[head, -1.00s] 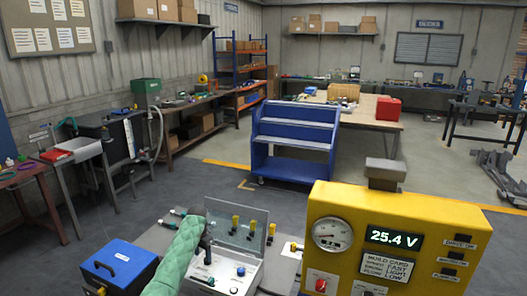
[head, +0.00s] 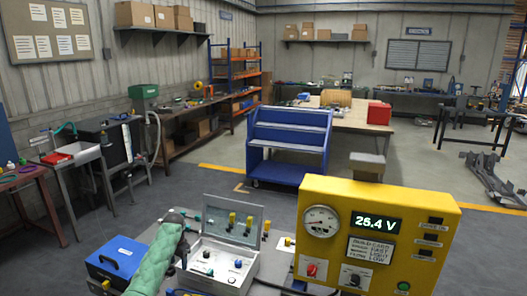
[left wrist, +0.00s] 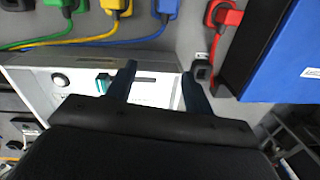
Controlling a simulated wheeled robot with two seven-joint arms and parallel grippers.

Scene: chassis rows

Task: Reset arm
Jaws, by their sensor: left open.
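My left arm in its green sleeve (head: 152,262) reaches up from the bottom of the head view. Its dark gripper (head: 180,222) is over the left side of an open grey case (head: 222,264). In the left wrist view, the two dark fingers (left wrist: 159,74) are apart, with nothing seen held between them. A white panel of the case (left wrist: 152,92) shows beyond and between the fingers, with a teal connector (left wrist: 104,82) near the left finger. My right gripper is in neither view.
A blue box (head: 122,258) stands left of the arm. Yellow (left wrist: 117,8), green, blue and red plugs with cables show in the left wrist view. A blue stepped cart (head: 290,172) stands beyond, with open floor around it.

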